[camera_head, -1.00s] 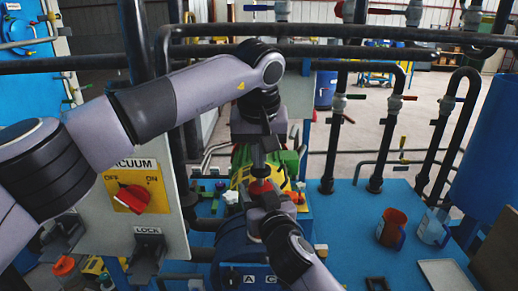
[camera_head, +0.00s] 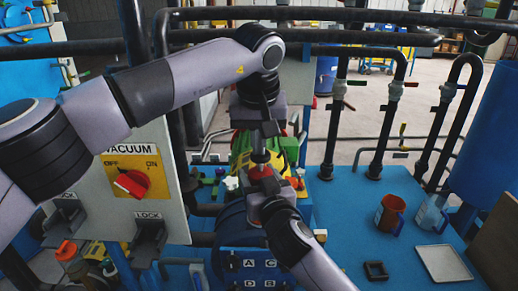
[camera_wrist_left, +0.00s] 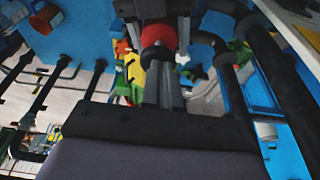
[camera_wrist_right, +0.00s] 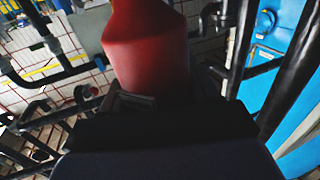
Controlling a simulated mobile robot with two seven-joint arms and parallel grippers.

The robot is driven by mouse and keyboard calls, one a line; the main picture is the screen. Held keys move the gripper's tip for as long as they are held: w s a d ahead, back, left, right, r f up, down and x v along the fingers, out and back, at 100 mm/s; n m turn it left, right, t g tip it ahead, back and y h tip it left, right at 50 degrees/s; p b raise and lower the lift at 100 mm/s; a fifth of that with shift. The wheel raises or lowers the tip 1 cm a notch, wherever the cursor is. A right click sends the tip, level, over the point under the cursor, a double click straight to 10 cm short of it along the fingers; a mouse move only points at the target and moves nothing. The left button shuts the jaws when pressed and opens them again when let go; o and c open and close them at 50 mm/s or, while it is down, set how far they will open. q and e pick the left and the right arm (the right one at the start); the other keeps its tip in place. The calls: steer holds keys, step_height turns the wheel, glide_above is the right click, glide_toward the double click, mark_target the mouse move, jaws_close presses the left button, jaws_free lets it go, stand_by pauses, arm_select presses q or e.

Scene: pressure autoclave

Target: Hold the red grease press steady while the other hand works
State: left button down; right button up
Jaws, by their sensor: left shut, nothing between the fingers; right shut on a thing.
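The red grease press (camera_head: 262,171) is between my two grippers in the head view, mostly covered by them. In the right wrist view its smooth red body (camera_wrist_right: 145,50) rises large from my right gripper (camera_wrist_right: 140,100), which is shut on it. In the head view my right gripper (camera_head: 268,190) is just below the red part. My left gripper (camera_head: 260,153) is directly above it, pointing down, shut and empty. In the left wrist view a round red part (camera_wrist_left: 158,35) shows just past the left fingers (camera_wrist_left: 163,88). I cannot tell whether they touch it.
A blue panel lettered A, C, B, D (camera_head: 255,268) is below the grippers. A vacuum switch panel (camera_head: 138,172) stands left. Black pipes (camera_head: 330,140) rise behind. A red mug (camera_head: 391,213), a clear jug (camera_head: 431,215) and a pale tray (camera_head: 443,264) are on the blue deck at right.

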arm_select(q)
steer(key=v, duration=1.2)
steer(key=shift+w, duration=0.3)
stand_by(0.5)
arm_select(e)
steer(key=o, duration=1.5)
steer(key=shift+s, duration=0.1)
